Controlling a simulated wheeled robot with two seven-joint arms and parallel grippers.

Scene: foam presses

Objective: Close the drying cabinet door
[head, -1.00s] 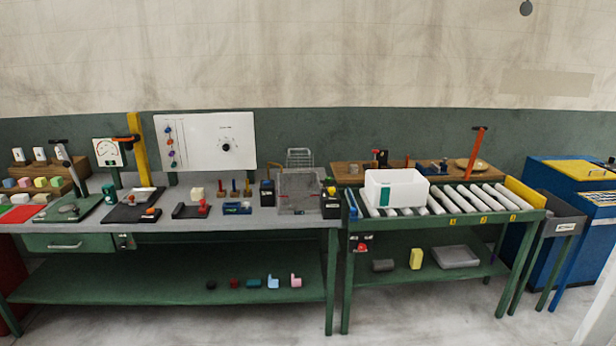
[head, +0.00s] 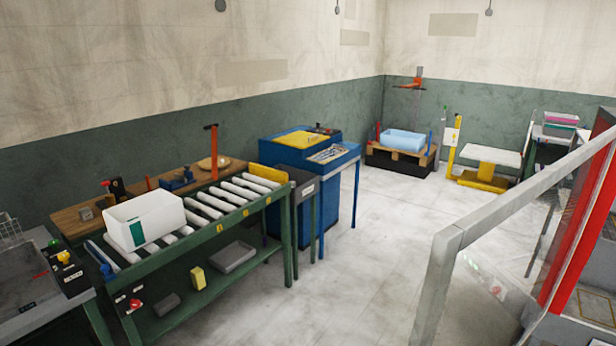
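A large grey-framed panel (head: 436,285) with see-through glass stands at the right of the head view, close to me. It looks like the open drying cabinet door, angled out into the room. Behind its frame is a tall red upright structure (head: 578,225), which seems to be the cabinet body. It is cut off by the right edge. No handle can be made out clearly. Neither of my grippers is in view.
A green roller table (head: 291,235) with a white bin (head: 146,219) stands at the left. A blue machine (head: 345,190) is behind it. A pallet with a light blue tub (head: 403,142) and a yellow lift table (head: 484,180) are at the back. The middle floor is clear.

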